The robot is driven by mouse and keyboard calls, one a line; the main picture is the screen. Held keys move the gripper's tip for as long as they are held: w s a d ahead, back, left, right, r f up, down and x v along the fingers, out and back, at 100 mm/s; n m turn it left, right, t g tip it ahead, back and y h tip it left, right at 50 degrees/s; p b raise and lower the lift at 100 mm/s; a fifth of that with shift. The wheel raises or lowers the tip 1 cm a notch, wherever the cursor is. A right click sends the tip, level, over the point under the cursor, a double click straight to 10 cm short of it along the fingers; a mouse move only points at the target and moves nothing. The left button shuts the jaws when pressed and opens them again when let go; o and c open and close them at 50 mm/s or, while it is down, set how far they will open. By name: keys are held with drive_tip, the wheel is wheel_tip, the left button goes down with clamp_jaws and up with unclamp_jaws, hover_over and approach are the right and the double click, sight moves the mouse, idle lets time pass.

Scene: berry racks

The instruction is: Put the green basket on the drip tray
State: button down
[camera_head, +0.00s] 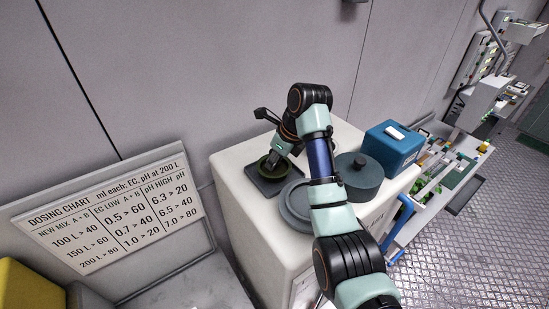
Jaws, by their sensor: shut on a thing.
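The green basket (266,168) is a small, round, dark olive-green thing on the left part of the white cabinet top. It is over the dark square drip tray (268,187); I cannot tell whether it rests on it or is held just above. My gripper (272,162) points down at the basket and is shut on its rim. The fingertips are small and partly hidden by the basket and my wrist. My arm crosses the cabinet top from the lower right.
A grey round lid or dish (294,207) lies partly behind my arm. A dark grey lidded pot (359,176) and a blue box (391,148) stand to the right on the white cabinet (238,217). A dosing chart board (115,215) stands at left. A wall rises behind.

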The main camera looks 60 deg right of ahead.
drive_tip(key=shift+f, duration=0.1)
drive_tip(key=c, duration=0.9)
unclamp_jaws()
drive_tip(key=v, duration=0.4)
drive_tip(key=shift+w, duration=0.1)
